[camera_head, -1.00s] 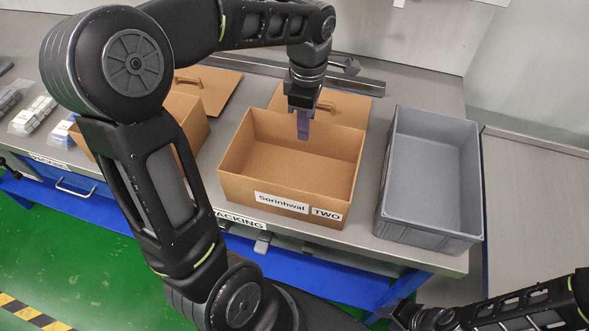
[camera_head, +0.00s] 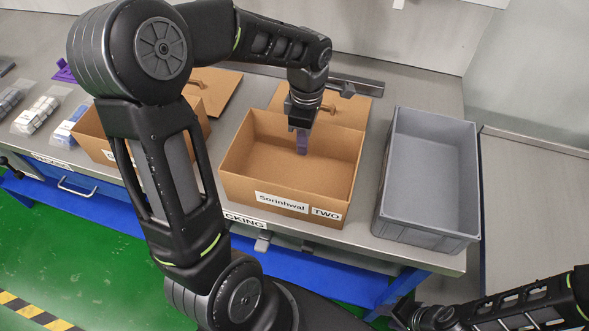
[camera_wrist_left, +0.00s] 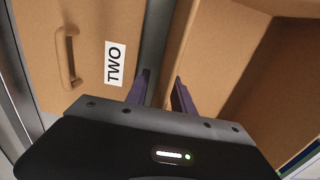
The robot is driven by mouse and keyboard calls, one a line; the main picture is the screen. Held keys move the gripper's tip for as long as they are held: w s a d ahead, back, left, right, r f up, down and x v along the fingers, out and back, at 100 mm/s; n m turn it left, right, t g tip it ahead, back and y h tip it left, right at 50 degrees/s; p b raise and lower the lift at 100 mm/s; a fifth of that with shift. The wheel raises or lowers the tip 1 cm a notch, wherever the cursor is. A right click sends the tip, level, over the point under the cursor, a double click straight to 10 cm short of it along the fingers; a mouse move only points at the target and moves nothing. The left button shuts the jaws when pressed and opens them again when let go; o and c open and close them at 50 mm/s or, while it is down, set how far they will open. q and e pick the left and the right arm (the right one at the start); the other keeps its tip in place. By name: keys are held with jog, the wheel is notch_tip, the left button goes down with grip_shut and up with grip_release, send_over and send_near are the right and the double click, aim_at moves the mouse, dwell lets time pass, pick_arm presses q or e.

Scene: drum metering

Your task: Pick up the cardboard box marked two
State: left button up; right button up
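The open, empty cardboard box marked TWO (camera_head: 265,204) stands on the grey table, with a label reading "Sorinhwal" beside TWO on its front. My left gripper (camera_head: 302,146) is at its back wall, pointing down. In the left wrist view the gripper's purple fingers (camera_wrist_left: 162,96) are apart, and the back wall's edge (camera_wrist_left: 172,62) lies near the gap between them. I cannot tell whether they touch it. A flat cardboard lid (camera_wrist_left: 85,50) with a handle and a TWO label lies behind the box. My right gripper (camera_head: 408,316) is low at the bottom right, its fingers unclear.
A grey plastic crate (camera_head: 381,205) stands right of the box. Another cardboard box (camera_head: 92,133) is on the left, partly hidden by my left arm, with a lid (camera_head: 222,88) behind it. Bagged parts (camera_head: 38,115) lie at the far left. A metal rail runs along the back.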

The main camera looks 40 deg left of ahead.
pick_arm(q)
jog(key=shift+c, duration=0.6)
grip_shut()
dwell(1.0)
